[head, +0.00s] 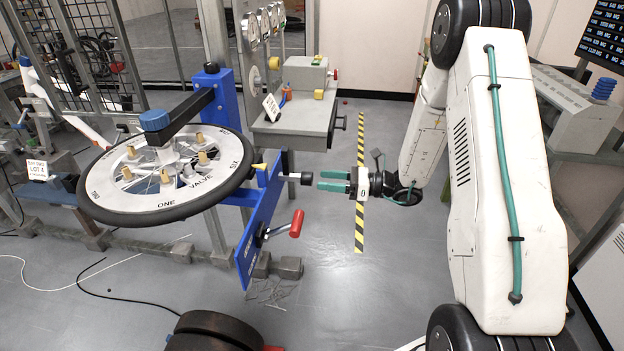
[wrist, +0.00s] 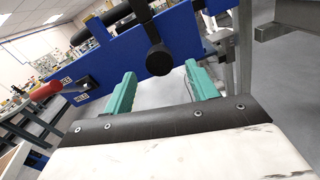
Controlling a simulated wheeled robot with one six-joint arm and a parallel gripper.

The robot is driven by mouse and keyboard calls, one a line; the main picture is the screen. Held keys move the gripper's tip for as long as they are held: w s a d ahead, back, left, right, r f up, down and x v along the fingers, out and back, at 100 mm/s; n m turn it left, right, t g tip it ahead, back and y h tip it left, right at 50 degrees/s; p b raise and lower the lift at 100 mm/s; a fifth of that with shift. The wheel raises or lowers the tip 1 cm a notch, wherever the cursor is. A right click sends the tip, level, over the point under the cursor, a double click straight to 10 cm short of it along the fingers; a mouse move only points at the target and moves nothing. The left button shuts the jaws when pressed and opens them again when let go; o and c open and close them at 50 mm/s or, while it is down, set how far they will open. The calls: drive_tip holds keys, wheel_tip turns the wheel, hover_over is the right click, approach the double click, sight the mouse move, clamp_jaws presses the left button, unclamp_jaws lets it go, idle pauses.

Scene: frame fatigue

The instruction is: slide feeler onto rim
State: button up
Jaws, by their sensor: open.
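A wheel (head: 168,200) with a black outer rim and a pale face marked "VALVE", "ONE" and "SIX" sits tilted on a blue stand. The feeler is a slider at the wheel's right side, with a yellow tip (head: 259,167) close to the rim; I cannot tell if they touch. Its rod ends in a black knob (head: 306,179), which also shows in the wrist view (wrist: 159,60). My gripper (head: 320,181) is open and empty, its teal fingers pointing at the knob just beyond their tips. In the wrist view the knob lies between the finger lines (wrist: 160,70).
Dark round weights (head: 212,330) lie at the front. The floor around the yellow-black strip (head: 360,150) is mostly clear.

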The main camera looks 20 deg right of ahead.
sight(312, 179)
drive_tip(key=x, duration=0.4)
drive_tip(key=shift+w+a, duration=0.2)
drive_tip(key=shift+a, duration=0.15)
drive_tip(key=shift+c, duration=0.3)
